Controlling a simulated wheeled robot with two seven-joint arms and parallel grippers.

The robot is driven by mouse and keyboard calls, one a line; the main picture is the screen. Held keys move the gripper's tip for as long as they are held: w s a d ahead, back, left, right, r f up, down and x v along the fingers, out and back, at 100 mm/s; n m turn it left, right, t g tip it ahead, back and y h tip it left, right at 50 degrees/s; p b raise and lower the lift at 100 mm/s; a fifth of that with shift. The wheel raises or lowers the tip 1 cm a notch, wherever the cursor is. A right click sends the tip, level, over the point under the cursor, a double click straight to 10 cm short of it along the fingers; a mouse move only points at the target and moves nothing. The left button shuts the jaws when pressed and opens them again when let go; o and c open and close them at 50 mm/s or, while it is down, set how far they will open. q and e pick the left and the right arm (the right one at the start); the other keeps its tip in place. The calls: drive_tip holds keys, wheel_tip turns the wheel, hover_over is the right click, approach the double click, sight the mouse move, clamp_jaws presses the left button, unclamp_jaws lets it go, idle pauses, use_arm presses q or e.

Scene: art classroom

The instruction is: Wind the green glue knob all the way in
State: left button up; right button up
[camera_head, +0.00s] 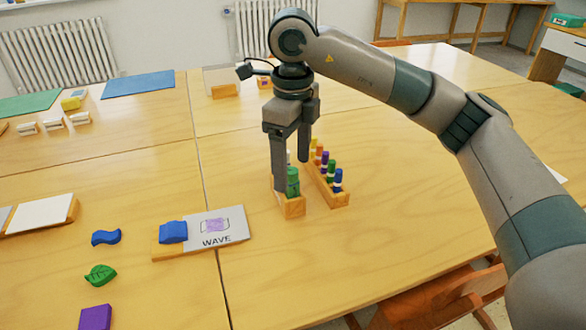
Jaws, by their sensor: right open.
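The green glue knob (293,183) is at the near end of a small wooden rack (293,208) on the table. My right gripper (291,178) points straight down over this rack. Its jaws are open, with one finger just left of the green knob and the other behind it to the right. I cannot tell whether a finger touches the knob. The fingers hide most of the rack's far part; a bit of white shows behind them. My left gripper is not in view.
A second wooden rack (341,198) with several coloured glue sticks stands close on the right. A WAVE card (232,226) with a blue block (173,232) lies to the left. A blue wave piece (106,237), green leaf piece (101,275) and purple block (96,317) lie further left. The table's right side is clear.

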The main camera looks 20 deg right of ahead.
drive_tip(key=m, duration=0.3)
drive_tip(key=shift+m, duration=0.4)
idle(0.3)
drive_tip(key=shift+c, duration=0.3)
drive_tip(key=c, duration=1.5)
drive_tip(key=shift+o, duration=0.2)
drive_tip(key=shift+n, duration=0.4)
drive_tip(key=n+b, duration=0.2)
drive_tip(key=n, duration=0.3)
drive_tip(key=o, duration=1.5)
